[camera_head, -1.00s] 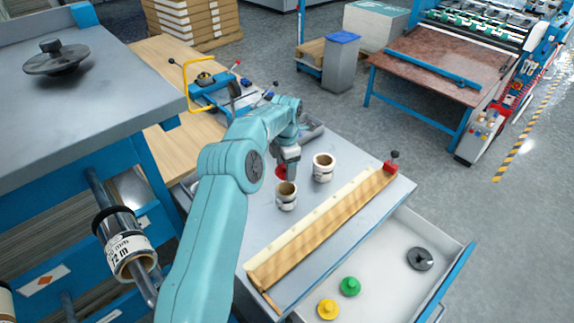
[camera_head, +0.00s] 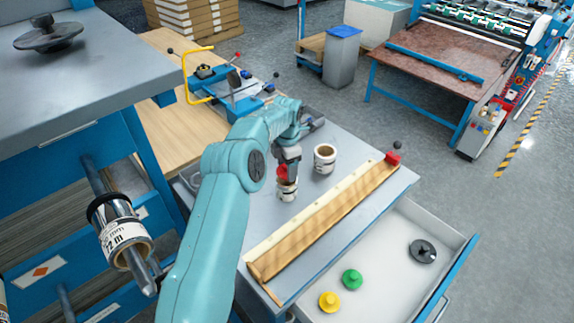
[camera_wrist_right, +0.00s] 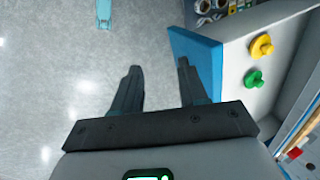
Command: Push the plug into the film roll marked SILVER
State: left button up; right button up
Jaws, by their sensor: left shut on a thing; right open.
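My left gripper (camera_head: 288,172) is shut on a red plug (camera_head: 281,173) at the mouth of the nearer film roll (camera_head: 287,191). The roll stands upright on the grey bench top; the fingers partly hide the plug, so how deep it sits cannot be told. A second upright film roll (camera_head: 324,158), white with a brown core, stands open to the right. I cannot read either label, so which is SILVER cannot be told. My right gripper (camera_wrist_right: 157,72) is open and empty in the right wrist view, over the floor beside the drawer.
The open drawer (camera_head: 391,266) holds a yellow plug (camera_head: 329,302), a green plug (camera_head: 351,279) and a black disc (camera_head: 423,251). A roll on a rod (camera_head: 124,238) is at left.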

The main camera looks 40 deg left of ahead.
pick_arm(q)
jog(key=shift+f+b, duration=1)
jog(key=shift+f, duration=0.7)
jog(key=shift+s+d+f, duration=0.1)
jog(key=shift+s, duration=0.05)
jog(key=shift+f, duration=0.2)
jog(key=o, duration=1.1)
jog(key=shift+s, duration=0.1)
jog(key=shift+r, duration=0.1)
